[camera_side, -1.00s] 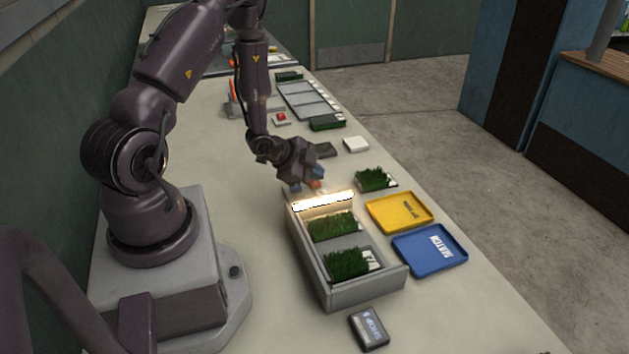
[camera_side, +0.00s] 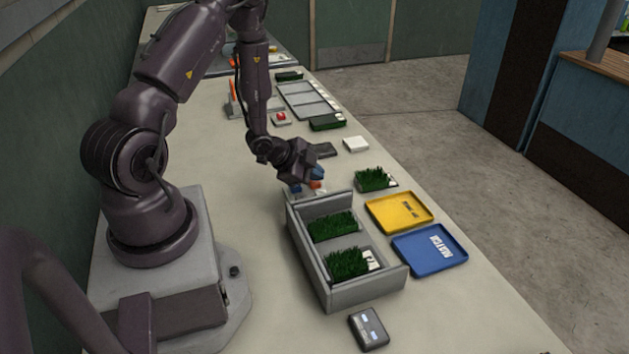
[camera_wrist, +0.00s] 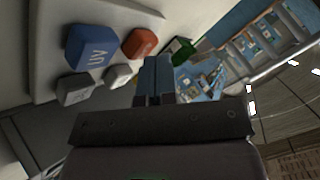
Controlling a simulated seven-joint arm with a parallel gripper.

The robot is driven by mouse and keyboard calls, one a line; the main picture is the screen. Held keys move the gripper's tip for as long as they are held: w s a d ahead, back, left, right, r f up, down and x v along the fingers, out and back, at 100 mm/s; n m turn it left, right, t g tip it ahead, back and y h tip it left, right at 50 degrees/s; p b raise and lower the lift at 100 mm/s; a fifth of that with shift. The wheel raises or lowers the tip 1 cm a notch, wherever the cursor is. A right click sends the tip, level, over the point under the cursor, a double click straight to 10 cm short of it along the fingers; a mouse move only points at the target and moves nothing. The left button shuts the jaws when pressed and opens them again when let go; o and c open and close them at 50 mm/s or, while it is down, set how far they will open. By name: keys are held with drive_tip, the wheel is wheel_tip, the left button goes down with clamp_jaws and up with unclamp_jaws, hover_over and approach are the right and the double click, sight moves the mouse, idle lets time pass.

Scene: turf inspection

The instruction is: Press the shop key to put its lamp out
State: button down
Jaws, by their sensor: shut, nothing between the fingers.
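The key panel (camera_wrist: 60,30) shows up close in the wrist view. It carries a blue key marked UV (camera_wrist: 90,47), an orange key (camera_wrist: 139,43) and two grey keys, one at the left (camera_wrist: 76,88) and one nearer my fingers (camera_wrist: 118,76). I cannot read a shop label on any key. My gripper (camera_wrist: 158,78) is shut and empty, beside the orange and nearer grey keys; contact cannot be told. In the side view my gripper (camera_side: 318,174) is just above the panel. The lamp bar (camera_side: 322,204) at the grey box's far end is dark.
The grey box (camera_side: 366,291) holds two turf pieces (camera_side: 332,226). A yellow tray (camera_side: 385,219) and a blue tray (camera_side: 418,258) lie to its right. A small dark display unit (camera_side: 369,328) lies in front. Another turf piece (camera_side: 374,179) stands behind the yellow tray.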

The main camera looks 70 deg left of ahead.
sight(315, 183)
drive_tip(key=shift+r, duration=0.6)
wheel_tip(315, 183, up, 6)
idle(0.4)
